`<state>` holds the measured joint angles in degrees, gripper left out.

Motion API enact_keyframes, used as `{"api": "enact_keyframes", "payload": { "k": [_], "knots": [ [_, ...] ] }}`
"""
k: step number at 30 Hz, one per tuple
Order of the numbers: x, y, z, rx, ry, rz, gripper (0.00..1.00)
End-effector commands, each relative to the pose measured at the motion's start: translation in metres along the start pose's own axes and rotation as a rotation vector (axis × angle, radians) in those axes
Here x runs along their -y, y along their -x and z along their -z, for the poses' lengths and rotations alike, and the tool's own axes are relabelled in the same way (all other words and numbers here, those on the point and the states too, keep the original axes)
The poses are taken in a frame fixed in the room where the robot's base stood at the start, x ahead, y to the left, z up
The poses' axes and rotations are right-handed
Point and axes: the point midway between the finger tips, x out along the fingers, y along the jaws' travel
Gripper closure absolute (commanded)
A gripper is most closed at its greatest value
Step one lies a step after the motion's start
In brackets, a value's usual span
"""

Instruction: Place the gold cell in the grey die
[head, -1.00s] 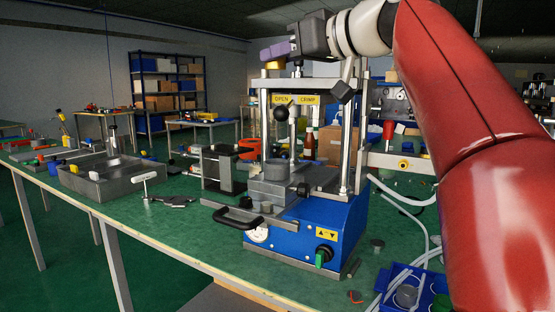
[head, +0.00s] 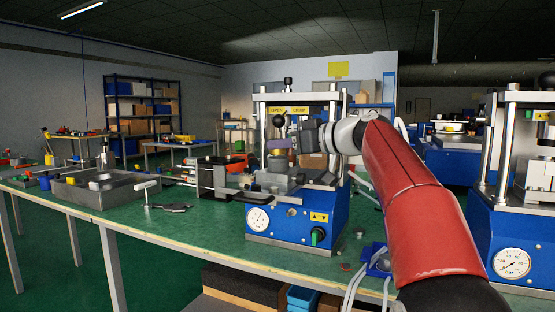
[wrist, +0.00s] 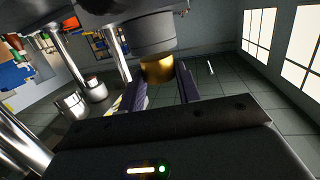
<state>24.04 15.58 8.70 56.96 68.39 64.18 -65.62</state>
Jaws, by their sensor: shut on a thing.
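The gold cell (wrist: 158,69) is between the two dark purple fingers of my gripper (wrist: 160,88) in the wrist view, which looks upside down. The grey die (wrist: 153,36) is a round cylinder directly beyond the cell in that view. In the head view my gripper (head: 279,146) reaches in from the right between the press posts, right over the grey die (head: 277,164). The cell is hardly visible there. The cell's end meets or nearly meets the die; I cannot tell whether it is inside it.
The blue press (head: 285,224) has upright posts close around my gripper. A second press (head: 505,235) stands at the right. Green bench shows in front of the tray.

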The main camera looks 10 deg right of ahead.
Motion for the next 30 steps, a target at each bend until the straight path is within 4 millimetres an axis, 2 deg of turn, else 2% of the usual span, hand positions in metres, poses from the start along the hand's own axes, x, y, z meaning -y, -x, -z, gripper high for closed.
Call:
{"api": "enact_keyframes", "payload": {
  "k": [1, 2, 9, 10, 14, 24, 26, 30],
  "knots": [
    [-0.005, -0.001, -0.013, 0.0, -0.003, -0.001, 0.95],
    [-0.006, 0.0, -0.016, -0.001, -0.003, 0.0, 0.95],
    [-0.008, 0.0, -0.015, 0.0, -0.001, 0.001, 0.95],
    [-0.008, 0.0, -0.015, 0.0, -0.001, 0.001, 0.63],
    [-0.007, 0.0, -0.015, 0.0, -0.001, 0.001, 0.46],
    [-0.008, 0.004, -0.015, -0.001, 0.0, 0.0, 0.45],
    [-0.008, 0.009, -0.015, -0.001, 0.0, -0.001, 0.45],
    [-0.009, 0.033, -0.016, 0.0, 0.001, -0.005, 0.45]
  ]
}}
